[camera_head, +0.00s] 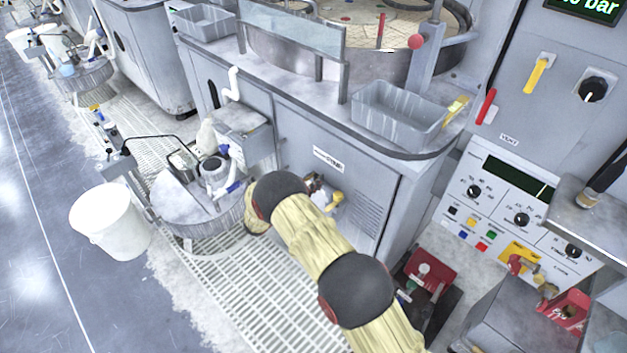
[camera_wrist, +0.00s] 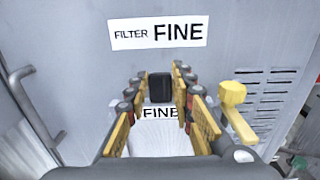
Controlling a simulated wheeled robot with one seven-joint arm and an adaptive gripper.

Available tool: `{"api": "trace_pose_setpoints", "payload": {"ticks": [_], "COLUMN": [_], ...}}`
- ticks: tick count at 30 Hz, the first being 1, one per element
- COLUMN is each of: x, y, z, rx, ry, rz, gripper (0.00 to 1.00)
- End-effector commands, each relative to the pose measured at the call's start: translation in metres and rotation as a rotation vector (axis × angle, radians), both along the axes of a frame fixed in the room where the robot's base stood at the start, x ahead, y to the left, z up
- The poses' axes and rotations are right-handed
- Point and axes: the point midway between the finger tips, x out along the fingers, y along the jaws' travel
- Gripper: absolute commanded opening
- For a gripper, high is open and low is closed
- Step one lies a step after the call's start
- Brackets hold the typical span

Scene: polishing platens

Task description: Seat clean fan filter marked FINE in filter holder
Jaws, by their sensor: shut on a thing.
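My gripper (camera_wrist: 159,98) is shut on a white, ribbed filter (camera_wrist: 160,140) with a FINE label, between its yellow fingers in the wrist view. A black block stands upright just beyond the FINE label; I cannot tell whether it belongs to the filter or the holder. A sign reading FILTER FINE (camera_wrist: 157,32) is on the grey cabinet face above my gripper; it also shows in the head view (camera_head: 328,159). The filter holder is not clearly visible behind my fingers and the filter. In the head view my arm largely hides my gripper (camera_head: 318,188).
A yellow handle (camera_wrist: 232,95) sticks out from the cabinet right of my gripper, beside vent slots (camera_wrist: 268,95). A bent bar (camera_wrist: 30,110) is at the left. A round cart (camera_head: 195,208) and white bucket (camera_head: 111,222) stand left of my arm. A grey bin (camera_head: 398,115) is above.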

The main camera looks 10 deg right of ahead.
Motion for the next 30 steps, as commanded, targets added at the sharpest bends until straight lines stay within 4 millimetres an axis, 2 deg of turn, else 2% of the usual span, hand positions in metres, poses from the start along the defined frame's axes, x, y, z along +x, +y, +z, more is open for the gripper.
{"api": "trace_pose_setpoints", "payload": {"ticks": [30], "x": [0.000], "y": [0.000], "z": [-0.024], "rx": [0.001], "ry": [-0.001], "rz": [0.000], "gripper": [0.00]}}
